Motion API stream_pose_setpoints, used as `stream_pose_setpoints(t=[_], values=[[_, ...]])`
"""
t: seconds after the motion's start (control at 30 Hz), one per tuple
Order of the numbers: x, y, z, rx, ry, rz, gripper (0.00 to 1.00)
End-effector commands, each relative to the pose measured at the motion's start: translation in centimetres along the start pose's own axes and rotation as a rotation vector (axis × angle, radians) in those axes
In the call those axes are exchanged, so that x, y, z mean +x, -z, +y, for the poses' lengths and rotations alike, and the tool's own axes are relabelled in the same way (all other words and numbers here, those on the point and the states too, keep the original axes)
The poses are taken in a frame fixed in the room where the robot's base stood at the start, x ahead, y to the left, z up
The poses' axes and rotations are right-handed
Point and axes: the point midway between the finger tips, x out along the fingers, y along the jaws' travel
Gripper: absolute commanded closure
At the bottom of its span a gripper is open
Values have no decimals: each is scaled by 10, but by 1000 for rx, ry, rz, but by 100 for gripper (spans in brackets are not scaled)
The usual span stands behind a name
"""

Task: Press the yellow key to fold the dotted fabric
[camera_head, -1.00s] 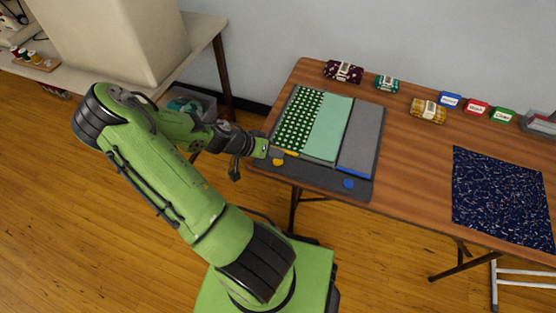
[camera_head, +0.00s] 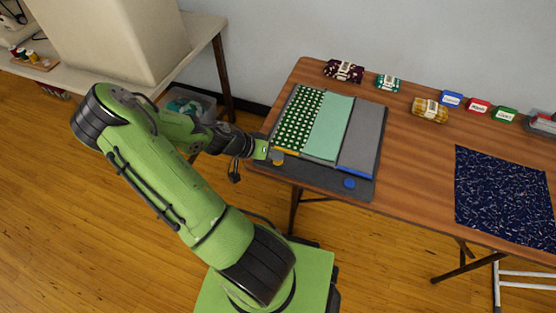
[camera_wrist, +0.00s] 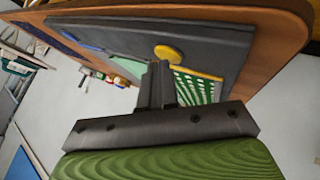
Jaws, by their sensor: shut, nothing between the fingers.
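The dotted fabric (camera_head: 303,117), dark green with white dots, lies flat on the left panel of a grey folding board. It joins a plain mint area (camera_head: 326,127) over the middle. The round yellow key (camera_head: 278,161) is on the board's front strip, below the dotted fabric. My gripper (camera_head: 271,154) is shut and empty at the key, partly covering it in the head view. In the wrist view the closed fingertips (camera_wrist: 158,68) appear just beside the yellow key (camera_wrist: 168,54); I cannot tell whether they touch. The dotted fabric (camera_wrist: 198,86) also shows there, partly hidden.
A blue key (camera_head: 349,183) sits farther right on the front strip; the right panel (camera_head: 364,135) is bare grey. Folded fabric bundles (camera_head: 343,71) and labelled boxes (camera_head: 451,99) line the table's back. A navy fabric (camera_head: 502,197) lies at right.

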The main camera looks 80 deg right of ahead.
Motion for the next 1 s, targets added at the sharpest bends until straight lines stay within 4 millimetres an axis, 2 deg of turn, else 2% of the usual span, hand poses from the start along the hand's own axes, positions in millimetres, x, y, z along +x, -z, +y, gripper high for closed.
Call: stream_pose_setpoints(t=[0.67, 1.0], values=[[3, -3, -2, -1, 0, -2, 100], [-8, 6, 6, -1, 0, -1, 100]])
